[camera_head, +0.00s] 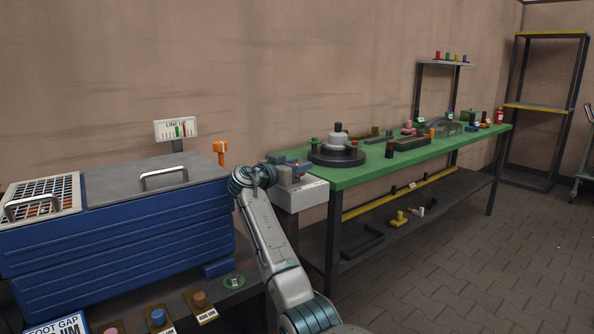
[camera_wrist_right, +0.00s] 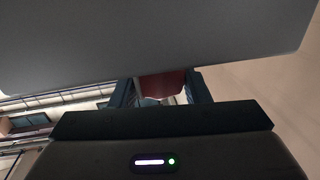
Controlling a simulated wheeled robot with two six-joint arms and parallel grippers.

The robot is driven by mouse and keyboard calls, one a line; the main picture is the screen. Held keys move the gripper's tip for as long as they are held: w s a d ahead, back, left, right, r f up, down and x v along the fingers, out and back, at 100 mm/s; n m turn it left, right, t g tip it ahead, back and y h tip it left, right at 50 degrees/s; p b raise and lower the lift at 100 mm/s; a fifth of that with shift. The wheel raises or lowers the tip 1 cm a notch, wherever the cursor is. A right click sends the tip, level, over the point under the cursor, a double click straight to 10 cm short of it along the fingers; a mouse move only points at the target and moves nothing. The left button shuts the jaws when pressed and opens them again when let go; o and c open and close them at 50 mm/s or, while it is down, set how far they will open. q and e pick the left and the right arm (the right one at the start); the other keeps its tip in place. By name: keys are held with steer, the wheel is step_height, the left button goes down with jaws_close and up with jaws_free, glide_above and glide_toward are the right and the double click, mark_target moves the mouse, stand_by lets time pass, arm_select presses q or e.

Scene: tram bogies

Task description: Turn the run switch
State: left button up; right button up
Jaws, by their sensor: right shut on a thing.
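A pale grey box (camera_head: 302,194) is fixed at the left end of the green bench. A small red part, which I take to be the run switch (camera_head: 292,158), shows above this box. My right gripper (camera_head: 290,168) is at the box, with its dark fingers around the red part. In the right wrist view the red run switch (camera_wrist_right: 163,84) sits between the two fingers of my right gripper (camera_wrist_right: 160,92), and a broad grey surface fills the top. The gripper is shut on the switch; the exact contact is partly hidden. My left gripper is not in view.
A blue cabinet (camera_head: 110,235) with a metal lid and handle stands left of my right arm. A gauge (camera_head: 176,129) stands behind it. The green bench (camera_head: 365,172) carries a dark round turntable (camera_head: 337,155) and several small parts. Open floor (camera_head: 470,265) lies at the right.

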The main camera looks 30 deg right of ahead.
steer(key=shift+m+g+b, duration=0.35)
steer(key=shift+m+g, duration=0.15)
steer(key=shift+g, duration=0.3)
steer(key=o, duration=1)
steer(key=shift+a, duration=0.1)
steer(key=a, duration=0.3)
steer(key=s+a, duration=0.1)
steer(key=a, duration=0.6)
steer(key=shift+s+a+p, duration=0.25)
steer(key=shift+s+p, duration=0.05)
steer(key=shift+p, duration=0.05)
steer(key=shift+a, duration=0.1)
